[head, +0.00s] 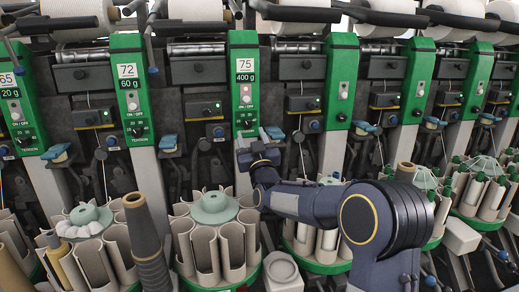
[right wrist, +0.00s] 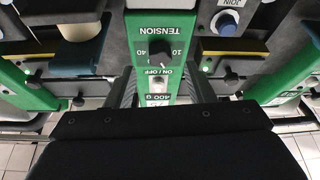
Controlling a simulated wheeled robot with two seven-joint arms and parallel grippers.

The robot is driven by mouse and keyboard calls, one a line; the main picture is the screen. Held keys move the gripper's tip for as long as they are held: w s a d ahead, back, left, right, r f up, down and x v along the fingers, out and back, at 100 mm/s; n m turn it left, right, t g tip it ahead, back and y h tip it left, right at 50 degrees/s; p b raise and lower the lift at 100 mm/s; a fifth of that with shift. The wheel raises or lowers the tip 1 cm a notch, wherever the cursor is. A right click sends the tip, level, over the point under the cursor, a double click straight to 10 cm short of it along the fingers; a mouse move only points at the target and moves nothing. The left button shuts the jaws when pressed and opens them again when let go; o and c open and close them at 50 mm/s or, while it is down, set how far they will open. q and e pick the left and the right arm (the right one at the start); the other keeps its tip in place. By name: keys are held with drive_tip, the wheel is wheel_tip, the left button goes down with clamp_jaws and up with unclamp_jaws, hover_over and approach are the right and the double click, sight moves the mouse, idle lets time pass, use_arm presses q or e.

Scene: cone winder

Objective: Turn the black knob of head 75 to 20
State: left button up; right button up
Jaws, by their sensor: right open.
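Head 75 is a green panel (head: 246,82) with a "75" label, a "400 g" label and an ON/OFF switch, near the middle of the head view. Its black knob (right wrist: 160,51) shows upside down in the right wrist view, under the TENSION print, with 10 and 40 on either side. I cannot read the knob's setting clearly. My right gripper (head: 257,142) is just below and in front of the panel. In the right wrist view its two dark ribbed fingers (right wrist: 165,88) stand apart on both sides of the panel, short of the knob and empty. My left gripper is out of view.
Head 72's green panel (head: 130,90) stands to the left, and more green heads stand to the right. Below is a round holder with a pale green hub (head: 214,208) and tubes. A dark cone (head: 146,235) rises left of it. Blue-tipped levers flank the panels.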

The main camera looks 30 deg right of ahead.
drive_tip(key=s+a, duration=0.2)
drive_tip(key=s, duration=0.9)
drive_tip(key=shift+s+a, duration=0.2)
drive_tip(key=shift+r, duration=0.1)
drive_tip(key=s+a+f+g+y, duration=0.3)
drive_tip(key=s+f+g, duration=0.3)
drive_tip(key=s, duration=0.5)
drive_tip(key=s+a+f+g+y, duration=0.3)
drive_tip(key=s+a+f+g, duration=0.15)
drive_tip(key=s+f, duration=0.55)
drive_tip(key=s+a+f+g+y, duration=0.25)
drive_tip(key=s+f+g, duration=0.35)
drive_tip(key=s, duration=0.6)
wheel_tip(320, 180, up, 20)
drive_tip(key=p, duration=2)
drive_tip(key=shift+w+a+m, duration=0.15)
drive_tip(key=shift+w+m, duration=0.15)
drive_tip(key=shift+w, duration=0.15)
